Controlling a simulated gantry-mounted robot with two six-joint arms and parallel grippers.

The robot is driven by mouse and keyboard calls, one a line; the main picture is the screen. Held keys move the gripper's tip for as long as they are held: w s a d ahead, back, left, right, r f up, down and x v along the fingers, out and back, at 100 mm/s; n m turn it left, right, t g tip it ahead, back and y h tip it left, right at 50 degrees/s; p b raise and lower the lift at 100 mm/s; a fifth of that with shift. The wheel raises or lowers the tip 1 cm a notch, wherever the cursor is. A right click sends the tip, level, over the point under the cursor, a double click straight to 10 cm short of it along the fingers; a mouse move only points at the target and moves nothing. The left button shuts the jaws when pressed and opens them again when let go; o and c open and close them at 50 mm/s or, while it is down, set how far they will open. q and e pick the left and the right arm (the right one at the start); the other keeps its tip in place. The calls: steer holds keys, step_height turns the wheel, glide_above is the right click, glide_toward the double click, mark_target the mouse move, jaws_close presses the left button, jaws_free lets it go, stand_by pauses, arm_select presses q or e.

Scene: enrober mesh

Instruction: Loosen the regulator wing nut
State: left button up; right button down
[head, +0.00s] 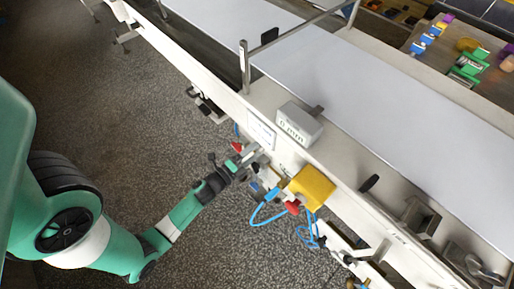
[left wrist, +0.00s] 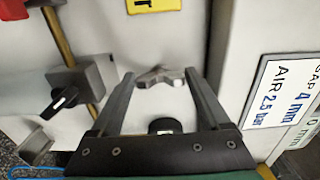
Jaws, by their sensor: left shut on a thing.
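The regulator wing nut (left wrist: 160,77) is a small grey two-winged piece in front of the pale machine panel in the left wrist view. My left gripper (left wrist: 160,73) has its two fingers on either side of it and is shut on its wings. A round black part (left wrist: 165,126) shows between the fingers, nearer the palm. In the head view my left gripper (head: 256,155) reaches the machine's side from the lower left, and the wing nut is too small to make out there. My right gripper is in neither view.
A card (left wrist: 287,100) reads "GAP 4 mm" and "AIR 2.5 bar". A grey block with a black knob (left wrist: 65,97) is at left. A grey display box (head: 298,122) stands above.

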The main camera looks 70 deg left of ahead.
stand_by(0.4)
arm_select(q)
steer(key=o, duration=1.2)
steer(key=shift+s, duration=0.1)
steer(key=p+v, duration=0.3)
steer(key=v, duration=0.8)
steer(key=shift+s+d, duration=0.2)
